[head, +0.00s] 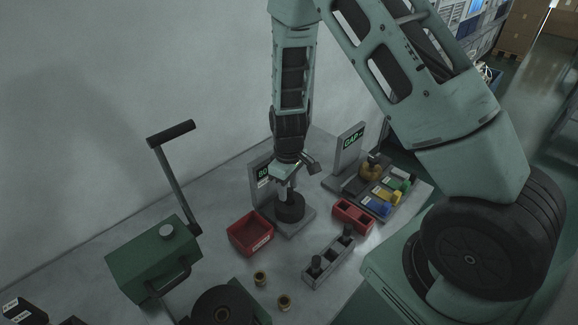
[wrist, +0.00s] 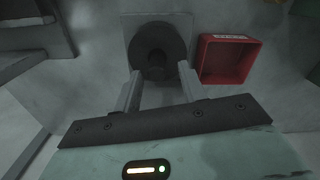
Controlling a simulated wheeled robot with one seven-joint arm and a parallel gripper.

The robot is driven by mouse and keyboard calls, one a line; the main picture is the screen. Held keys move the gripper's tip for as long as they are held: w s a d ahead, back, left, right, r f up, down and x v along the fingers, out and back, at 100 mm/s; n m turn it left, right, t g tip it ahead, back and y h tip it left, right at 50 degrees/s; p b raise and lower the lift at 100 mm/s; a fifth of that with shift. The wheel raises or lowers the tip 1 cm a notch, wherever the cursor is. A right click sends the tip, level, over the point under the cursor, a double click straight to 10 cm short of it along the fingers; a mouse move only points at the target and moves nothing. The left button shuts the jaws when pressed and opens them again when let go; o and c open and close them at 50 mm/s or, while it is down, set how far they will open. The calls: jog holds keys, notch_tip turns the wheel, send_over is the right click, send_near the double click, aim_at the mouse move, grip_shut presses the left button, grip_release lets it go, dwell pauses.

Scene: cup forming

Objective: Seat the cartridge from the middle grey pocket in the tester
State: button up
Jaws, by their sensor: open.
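The tester (head: 305,217) is a grey base with an upright display panel and a round black holder (head: 290,210). My gripper (head: 285,185) is directly above the holder, pointing down. In the wrist view my open gripper (wrist: 158,88) has one finger on each side of a dark upright cartridge (wrist: 155,73) at the middle of the round holder (wrist: 158,45). Gaps show beside it; how deep it sits I cannot tell. The grey rack (head: 328,260) has black cartridges in its near-left pocket (head: 315,265) and far-right pocket (head: 348,231); its middle pocket looks empty.
A red bin (head: 250,234) stands left of the tester and also shows in the wrist view (wrist: 228,60). A green lever machine (head: 152,258) is at left. Brass cups (head: 260,278) stand in front.

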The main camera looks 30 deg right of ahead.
notch_tip(320, 180, up, 8)
jog(key=shift+d+r+b, duration=0.1)
jog(key=shift+b, duration=0.4)
jog(key=s+a+r+n+y, duration=0.1)
jog(key=s+a+r, duration=0.3)
jog(key=a, duration=0.2)
jog(key=s+a+r, duration=0.3)
jog(key=a, duration=0.3)
jog(key=s+a+r+n, duration=0.1)
jog(key=s+a+r, duration=0.1)
jog(key=s, duration=0.6)
jog(key=s+a+r+n, duration=0.1)
jog(key=s+a+r, duration=0.2)
jog(key=s, duration=0.5)
jog(key=shift+s+a+r, duration=0.3)
jog(key=shift+s+a, duration=0.1)
jog(key=shift+a, duration=0.5)
